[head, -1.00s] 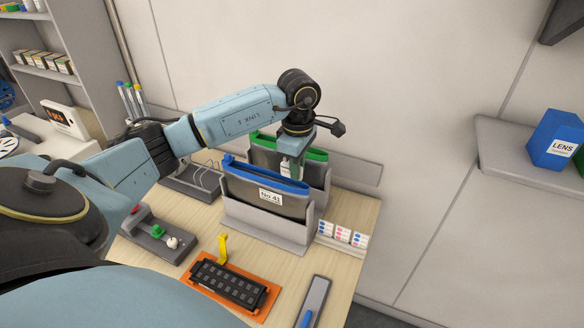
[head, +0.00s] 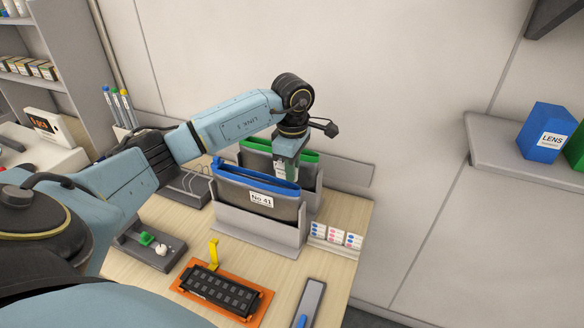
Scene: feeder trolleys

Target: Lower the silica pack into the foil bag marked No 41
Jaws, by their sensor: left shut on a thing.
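The foil bag marked No 41 (head: 240,192) is dark grey with a blue rim and stands upright in a grey holder, its mouth open. My left gripper (head: 286,168) points down over the right part of its mouth, close to the blue rim. It is shut on a small pale pack, the silica pack (head: 284,175), which shows only in part between the fingers. The pack's lower end is at the level of the rim in the picture; I cannot tell whether it is inside the mouth. My right gripper is not in view.
A second bag with a green rim (head: 309,156) stands just behind. A shelf with a blue LENS box (head: 548,133) is at right.

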